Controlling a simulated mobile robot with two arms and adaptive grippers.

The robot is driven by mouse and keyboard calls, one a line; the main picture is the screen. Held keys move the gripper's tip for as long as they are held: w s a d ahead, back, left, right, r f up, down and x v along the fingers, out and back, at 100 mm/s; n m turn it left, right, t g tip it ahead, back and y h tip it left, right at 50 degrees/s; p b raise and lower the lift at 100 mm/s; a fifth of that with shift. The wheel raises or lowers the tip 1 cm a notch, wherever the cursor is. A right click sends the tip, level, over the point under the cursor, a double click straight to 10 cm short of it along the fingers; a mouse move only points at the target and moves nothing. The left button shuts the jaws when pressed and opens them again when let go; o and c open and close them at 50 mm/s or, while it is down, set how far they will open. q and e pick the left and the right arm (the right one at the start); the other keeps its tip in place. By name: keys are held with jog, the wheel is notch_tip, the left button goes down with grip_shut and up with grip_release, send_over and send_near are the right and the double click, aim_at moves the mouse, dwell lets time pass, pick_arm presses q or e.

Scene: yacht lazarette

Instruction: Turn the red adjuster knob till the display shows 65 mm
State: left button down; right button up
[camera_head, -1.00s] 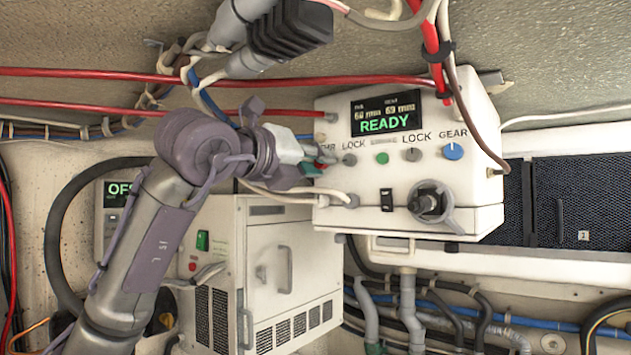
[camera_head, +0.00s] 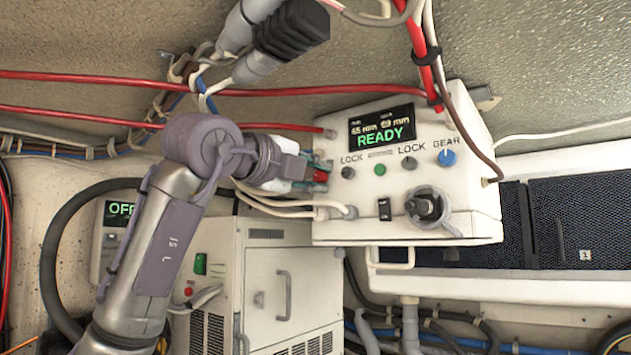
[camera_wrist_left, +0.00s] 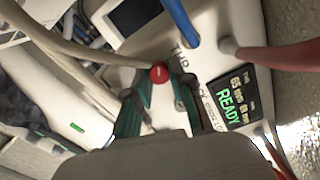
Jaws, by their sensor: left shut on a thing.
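The red adjuster knob (camera_head: 320,176) is at the left end of the control box's front panel. My left gripper (camera_head: 317,173) reaches it from the left and is shut on it. In the left wrist view the red knob (camera_wrist_left: 159,73) shows between the tips of the dark green fingers (camera_wrist_left: 162,88). The display (camera_head: 381,127) has green READY and two small yellow readings above it. The left reading looks like 65 mm; the right one is hard to read, perhaps 69 mm. My right gripper is out of view.
The panel also has LOCK knobs (camera_head: 409,163), a green button (camera_head: 380,170), a blue GEAR knob (camera_head: 446,158) and a large dark rotary switch (camera_head: 424,208). Pale cables (camera_head: 285,207) run just below my gripper. A red cable (camera_head: 190,91) crosses above. A white cabinet (camera_head: 285,265) stands below.

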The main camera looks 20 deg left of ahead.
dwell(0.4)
pick_arm(q)
jog(key=c, duration=1)
grip_release()
jog(key=v, duration=1.2)
jog(key=shift+a, duration=0.1)
